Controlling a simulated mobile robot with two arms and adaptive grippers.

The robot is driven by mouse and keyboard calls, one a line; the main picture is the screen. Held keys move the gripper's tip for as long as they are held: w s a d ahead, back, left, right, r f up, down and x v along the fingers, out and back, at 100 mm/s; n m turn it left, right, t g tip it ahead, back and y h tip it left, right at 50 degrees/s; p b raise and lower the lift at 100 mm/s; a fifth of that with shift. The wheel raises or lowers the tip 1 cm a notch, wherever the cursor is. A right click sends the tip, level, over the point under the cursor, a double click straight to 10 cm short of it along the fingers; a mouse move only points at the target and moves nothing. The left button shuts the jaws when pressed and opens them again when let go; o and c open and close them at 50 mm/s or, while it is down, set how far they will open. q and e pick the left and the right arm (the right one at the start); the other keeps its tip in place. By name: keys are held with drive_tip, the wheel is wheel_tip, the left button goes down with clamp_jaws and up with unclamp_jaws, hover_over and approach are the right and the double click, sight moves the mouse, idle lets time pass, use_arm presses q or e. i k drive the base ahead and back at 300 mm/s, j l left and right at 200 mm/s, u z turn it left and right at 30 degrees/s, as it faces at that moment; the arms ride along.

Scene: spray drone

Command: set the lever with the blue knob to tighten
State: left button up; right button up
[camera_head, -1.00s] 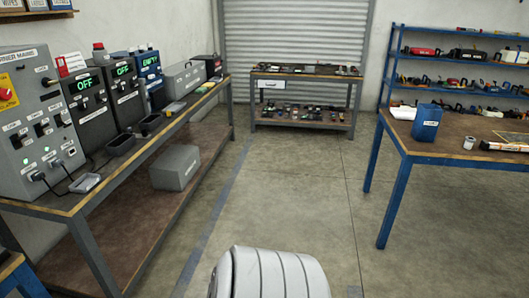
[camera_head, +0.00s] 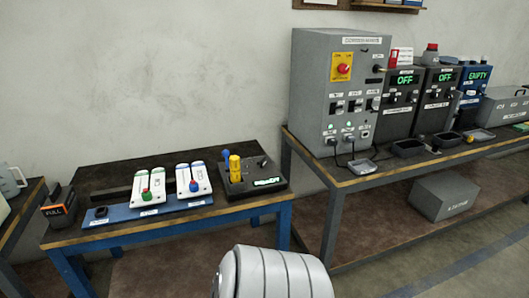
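A black box (camera_head: 262,180) with a small green display stands at the right end of the low blue-framed table. A blue round knob (camera_head: 225,154) shows at its left back, partly behind a yellow cylinder (camera_head: 235,170). Left of the box are two white devices: one has a blue knob (camera_head: 194,186), the other a green knob (camera_head: 146,194). From here I cannot tell which blue knob is on a lever, nor read its setting. Neither of my grippers is in view.
The blue-framed table (camera_head: 170,229) stands against the wall. To the right, a longer bench (camera_head: 400,165) carries a tall grey control panel (camera_head: 338,80) and boxes showing OFF and EMPTY. A grey box (camera_head: 445,196) lies on its lower shelf.

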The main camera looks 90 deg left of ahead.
sight(226, 153)
drive_tip(key=u, duration=2.9)
